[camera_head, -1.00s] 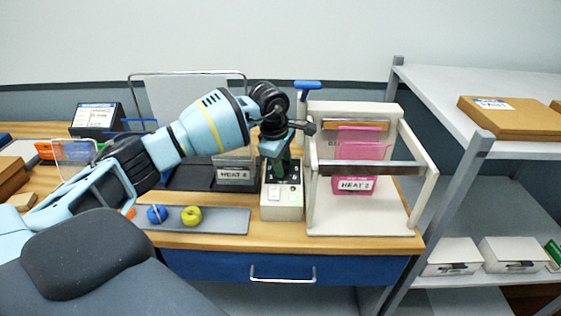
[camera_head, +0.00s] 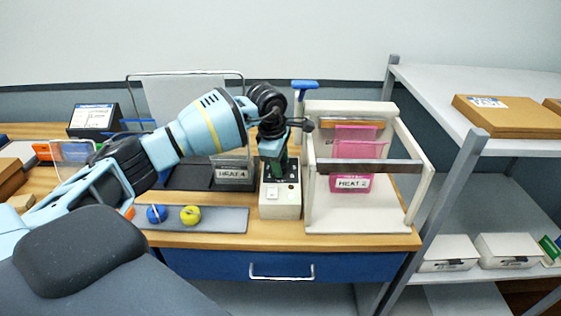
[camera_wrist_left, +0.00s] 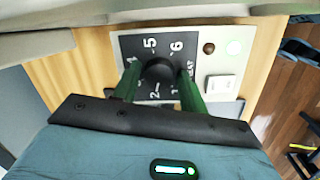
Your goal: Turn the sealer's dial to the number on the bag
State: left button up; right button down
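The sealer (camera_head: 407,215) is a cream frame with a metal bar across it. A pink bag (camera_head: 352,150) hangs in it, with a label that seems to read HEAT 2. The control box (camera_head: 281,211) stands at its left. In the left wrist view, the black round dial (camera_wrist_left: 159,72) sits on a dark plate with numbers around it; 5, 6 and 2 are legible, others are partly covered. My left gripper (camera_wrist_left: 160,78) has its green fingers on both sides of the dial, seemingly touching it. The dial's pointer is not clear. My right gripper is out of view.
A dark grey container (camera_head: 234,172) left of the control box has a label like HEAT 4. A grey tray (camera_head: 226,224) holds a blue and a yellow roll (camera_head: 190,215). A blue-handled lever (camera_head: 305,85) rises behind the box. Grey shelves (camera_head: 480,190) stand right.

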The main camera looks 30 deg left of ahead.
pick_arm(q)
jog(key=v, duration=0.7)
jog(key=shift+r, duration=0.25)
jog(key=shift+s, duration=0.1)
dwell(0.4)
